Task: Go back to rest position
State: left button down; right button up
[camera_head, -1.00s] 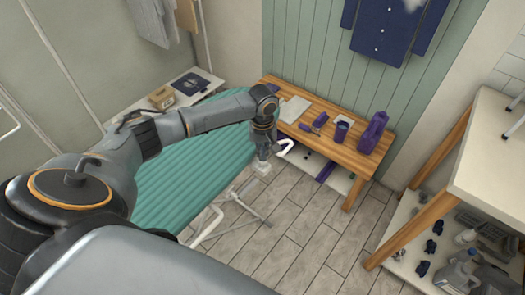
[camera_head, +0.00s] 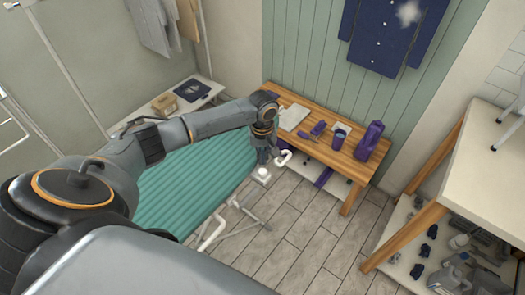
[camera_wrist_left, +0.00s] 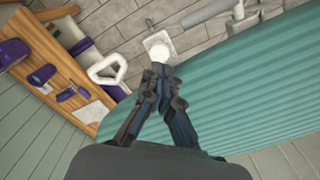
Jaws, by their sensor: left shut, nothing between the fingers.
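My left arm reaches in from the left in the head view. A small white round part on a plate (camera_wrist_left: 160,46) lies just beyond the tips. A white loop (camera_wrist_left: 107,68) is beside the fingers. I cannot tell whether the tips touch either. My right gripper is in neither view.
A wooden table (camera_head: 310,148) against the green wall holds a purple jug (camera_head: 369,140), a purple cup (camera_head: 339,138) and small purple items. A white bench (camera_head: 205,95) stands behind the board. A white counter (camera_head: 490,150) stands at right. Tiled floor (camera_head: 290,235) is open in front.

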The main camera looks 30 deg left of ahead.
pick_arm(q)
notch_tip(320, 180, up, 2)
jog(key=shift+r+p, duration=0.1)
jog(key=shift+p, duration=0.85)
